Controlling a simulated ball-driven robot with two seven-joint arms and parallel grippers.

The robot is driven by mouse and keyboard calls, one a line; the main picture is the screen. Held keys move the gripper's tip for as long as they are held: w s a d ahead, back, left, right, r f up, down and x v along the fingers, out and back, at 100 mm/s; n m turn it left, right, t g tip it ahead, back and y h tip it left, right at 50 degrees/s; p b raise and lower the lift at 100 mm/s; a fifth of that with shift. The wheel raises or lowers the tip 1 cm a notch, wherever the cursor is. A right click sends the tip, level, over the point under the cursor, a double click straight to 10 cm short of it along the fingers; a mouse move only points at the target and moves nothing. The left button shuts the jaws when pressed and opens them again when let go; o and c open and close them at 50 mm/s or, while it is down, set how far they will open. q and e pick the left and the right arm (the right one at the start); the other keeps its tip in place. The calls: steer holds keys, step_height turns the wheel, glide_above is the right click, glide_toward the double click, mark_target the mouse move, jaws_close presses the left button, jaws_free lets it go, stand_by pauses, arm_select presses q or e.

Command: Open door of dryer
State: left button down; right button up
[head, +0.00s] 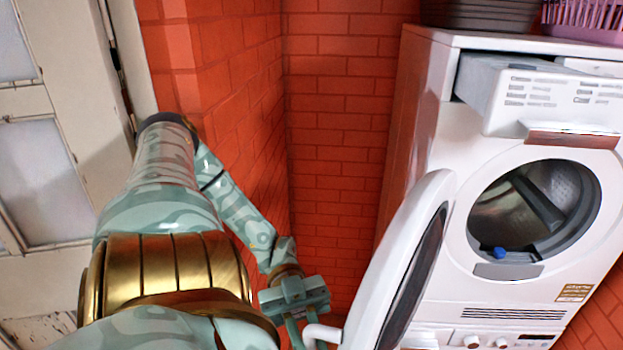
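A white dryer (455,110) stands at the right with its round drum opening (535,210) exposed. Its door (410,250) is swung open, out to the left of the opening, seen nearly edge-on. A white curved handle (322,332) shows at the door's lower left. My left gripper (305,330) points down at this handle and overlaps it in the picture. Its fingertips are partly hidden and cut off by the bottom edge, so I cannot tell whether it grips the handle. My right gripper is not in view.
The dryer's top drawer (545,95) is pulled out. A small blue item (500,253) sits at the drum's lower rim. A dark basket (480,14) and a purple basket (585,18) stand on top. A red brick wall (335,130) is behind, and a white paned door (55,150) is at left.

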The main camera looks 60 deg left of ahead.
arm_select(q)
steer(key=c, duration=1.7)
jaws_free()
steer(key=w+a+b, duration=0.1)
steer(key=a+b, duration=0.1)
steer(key=a, duration=0.5)
steer(key=shift+a, duration=0.3)
steer(key=shift+f, duration=0.1)
